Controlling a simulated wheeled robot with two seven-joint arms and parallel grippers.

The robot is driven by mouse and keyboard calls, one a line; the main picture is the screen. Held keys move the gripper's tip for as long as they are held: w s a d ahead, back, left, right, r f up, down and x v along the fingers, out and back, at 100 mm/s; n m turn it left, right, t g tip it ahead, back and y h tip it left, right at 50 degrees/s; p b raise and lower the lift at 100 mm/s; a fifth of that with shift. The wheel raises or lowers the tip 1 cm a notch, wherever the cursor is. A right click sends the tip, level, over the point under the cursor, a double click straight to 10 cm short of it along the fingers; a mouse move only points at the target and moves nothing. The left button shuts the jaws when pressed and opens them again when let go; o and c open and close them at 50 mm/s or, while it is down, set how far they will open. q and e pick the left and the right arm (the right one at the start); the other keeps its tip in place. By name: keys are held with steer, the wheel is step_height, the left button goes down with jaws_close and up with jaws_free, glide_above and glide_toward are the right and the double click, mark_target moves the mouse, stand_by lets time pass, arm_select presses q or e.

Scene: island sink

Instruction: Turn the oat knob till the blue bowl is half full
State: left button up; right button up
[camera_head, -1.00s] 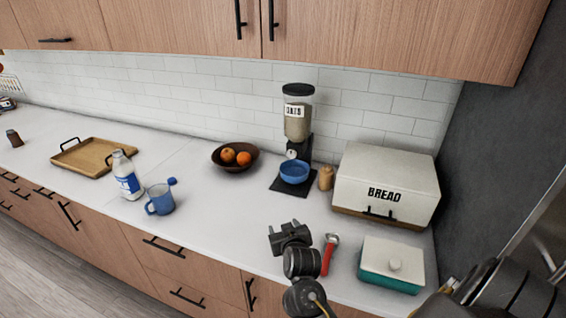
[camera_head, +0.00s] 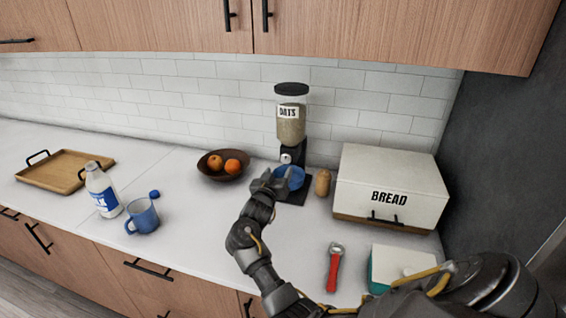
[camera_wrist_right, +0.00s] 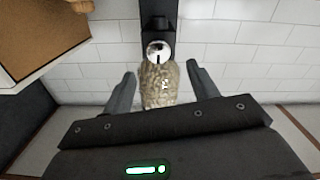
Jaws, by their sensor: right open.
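The oat dispenser (camera_head: 290,125) stands against the tiled wall, its clear hopper holding oats behind a label. Its round silver knob (camera_head: 287,157) is on the dark body below the hopper. The blue bowl (camera_head: 291,178) sits on the dispenser's base, partly hidden by my right gripper; I cannot tell what is in it. My right gripper (camera_head: 277,178) is open in front of the bowl, just below the knob in the picture. In the right wrist view, which appears upside down, the knob (camera_wrist_right: 158,50) shows just beyond the open, empty fingers. My left gripper is not in view.
A cork-coloured jar (camera_head: 322,183) and the bread box (camera_head: 391,190) stand right of the dispenser. A fruit bowl (camera_head: 207,171) is on the left. A red-handled tool (camera_head: 333,270) and a teal-and-white dish (camera_head: 385,262) lie nearer. A milk bottle (camera_head: 103,192) and blue mug (camera_head: 143,217) stand left.

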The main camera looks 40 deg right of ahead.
mark_target(285, 160)
steer(key=p+x, duration=0.1)
steer(key=x, duration=0.4)
steer(key=shift+d+r, duration=0.1)
steer(key=shift+d, duration=0.25)
steer(key=shift+w+d, duration=0.3)
steer(key=shift+d, duration=0.05)
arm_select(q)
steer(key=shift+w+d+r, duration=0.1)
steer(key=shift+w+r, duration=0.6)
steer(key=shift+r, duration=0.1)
arm_select(e)
steer(key=c, duration=1)
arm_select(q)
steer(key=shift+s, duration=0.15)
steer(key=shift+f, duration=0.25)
arm_select(e)
steer(key=shift+m, duration=0.3)
